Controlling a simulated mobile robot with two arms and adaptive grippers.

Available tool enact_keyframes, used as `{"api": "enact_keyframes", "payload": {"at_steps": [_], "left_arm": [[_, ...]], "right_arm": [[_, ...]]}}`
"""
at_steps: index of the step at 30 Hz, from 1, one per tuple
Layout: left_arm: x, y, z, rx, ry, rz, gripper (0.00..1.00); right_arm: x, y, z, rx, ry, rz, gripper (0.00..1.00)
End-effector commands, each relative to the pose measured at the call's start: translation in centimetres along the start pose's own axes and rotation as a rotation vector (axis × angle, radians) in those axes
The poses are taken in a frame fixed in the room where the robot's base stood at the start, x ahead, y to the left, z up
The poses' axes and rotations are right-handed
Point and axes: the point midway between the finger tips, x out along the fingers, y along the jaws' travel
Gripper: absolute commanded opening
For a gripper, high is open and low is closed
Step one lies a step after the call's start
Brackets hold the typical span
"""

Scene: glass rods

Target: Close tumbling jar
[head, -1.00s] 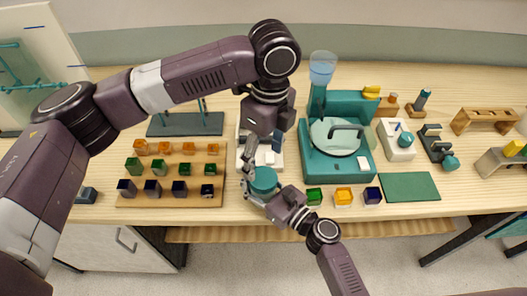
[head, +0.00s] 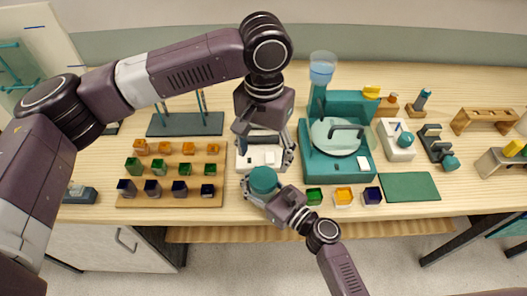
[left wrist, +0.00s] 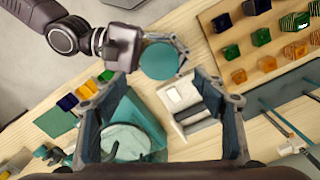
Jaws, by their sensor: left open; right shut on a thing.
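A round teal jar (head: 263,180) with a flat teal top is held at the table's front edge by my right gripper (head: 265,192). In the left wrist view the jar's teal top (left wrist: 159,61) shows as a disc, with the right gripper's fingers around it. I cannot tell whether the top is a separate lid. My left gripper (head: 264,152) is open and empty, its fingers spread above a white device (head: 262,157) behind the jar. In the left wrist view the left gripper (left wrist: 148,95) is apart from the jar.
A wooden board (head: 129,186) with several coloured cubes lies left. A teal machine (head: 309,164) with a round lid stands right of the jar. Small open coloured boxes (head: 343,195) sit before it. A dark green mat (head: 410,187) lies bare farther right.

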Motion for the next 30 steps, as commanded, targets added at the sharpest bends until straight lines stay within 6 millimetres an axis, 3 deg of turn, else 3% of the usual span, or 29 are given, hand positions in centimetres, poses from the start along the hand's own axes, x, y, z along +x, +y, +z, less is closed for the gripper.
{"api": "enact_keyframes", "payload": {"at_steps": [5, 17, 30], "left_arm": [[-0.1, 0.0, 0.0, -0.082, 0.002, 0.001, 0.64], [0.3, 0.0, 0.0, -0.087, 0.002, 0.002, 0.64], [6.3, 0.0, 0.0, -0.087, 0.000, 0.001, 0.64]], "right_arm": [[0.0, 0.0, -0.1, 0.001, 0.001, 0.000, 0.00], [0.0, 0.0, -0.1, 0.001, 0.001, 0.000, 0.00], [0.0, 0.0, -0.1, 0.001, 0.001, 0.000, 0.00]]}}
